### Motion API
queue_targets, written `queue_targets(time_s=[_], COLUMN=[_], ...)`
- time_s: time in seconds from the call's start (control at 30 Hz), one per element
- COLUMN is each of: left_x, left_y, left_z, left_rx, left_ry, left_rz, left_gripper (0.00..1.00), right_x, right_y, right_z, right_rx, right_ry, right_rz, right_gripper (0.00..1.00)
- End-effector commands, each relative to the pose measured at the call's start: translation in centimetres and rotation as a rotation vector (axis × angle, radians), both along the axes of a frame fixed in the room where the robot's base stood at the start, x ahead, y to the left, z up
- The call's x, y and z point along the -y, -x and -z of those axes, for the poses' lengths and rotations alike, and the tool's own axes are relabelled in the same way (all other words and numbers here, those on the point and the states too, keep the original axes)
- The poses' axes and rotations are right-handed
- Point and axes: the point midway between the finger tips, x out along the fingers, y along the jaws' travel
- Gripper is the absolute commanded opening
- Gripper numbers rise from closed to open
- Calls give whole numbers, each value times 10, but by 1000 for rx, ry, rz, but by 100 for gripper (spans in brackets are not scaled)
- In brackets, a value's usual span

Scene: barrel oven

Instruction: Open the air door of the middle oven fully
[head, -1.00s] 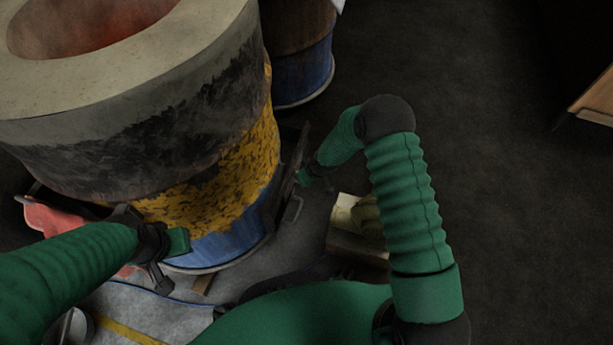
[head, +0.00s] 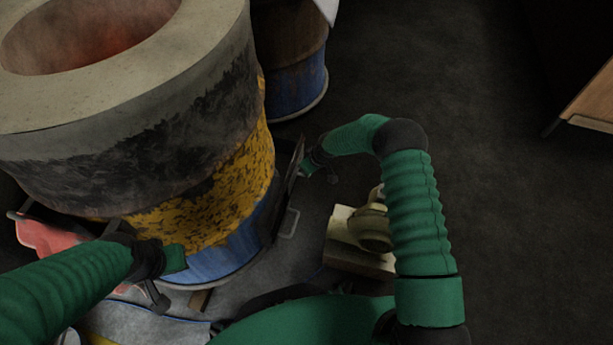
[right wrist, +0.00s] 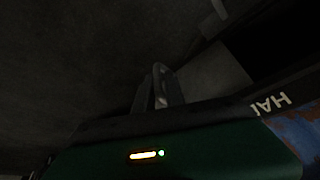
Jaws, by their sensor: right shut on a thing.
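The middle oven (head: 190,150) is a large barrel with a thick concrete rim, a glowing inside, and a yellow and blue worn lower wall. Its dark air door (head: 287,195) stands out from the right side of the barrel, swung away from the wall. My right gripper (head: 306,168) is at the door's outer edge and shut on it; the fingertips are small and partly hidden. In the dark right wrist view my gripper (right wrist: 158,88) shows only faintly. My left gripper (head: 165,280) is in front of the barrel at lower left, and its jaw opening is unclear.
Another blue and rusty barrel (head: 293,70) stands behind. A beige device on a wooden block (head: 345,252) sits on the floor right of the oven, beneath my right arm. A red cloth-like thing (head: 45,238) lies at left. A wooden edge (head: 592,105) is at far right.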

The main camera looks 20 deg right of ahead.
Motion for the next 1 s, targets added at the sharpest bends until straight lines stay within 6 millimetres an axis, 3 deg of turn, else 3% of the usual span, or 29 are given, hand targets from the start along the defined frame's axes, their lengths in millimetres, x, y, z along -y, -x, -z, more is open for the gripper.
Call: queue_targets(time_s=[0.2,0.23,0.37,1.0], left_x=[0,0,0,0], left_y=[0,0,0,0], left_z=[0,0,0,-2], left_rx=[0,0,0,0], left_ry=[0,0,0,0], left_rz=[0,0,0,0], left_gripper=[0,0,0,0], right_x=[8,8,7,4], right_y=[-8,-8,-8,-5], right_z=[-4,-5,-5,-8], right_rx=[21,21,23,18], right_ry=[6,6,6,3], right_rz=[13,13,12,6], right_gripper=[0,16,32,32])
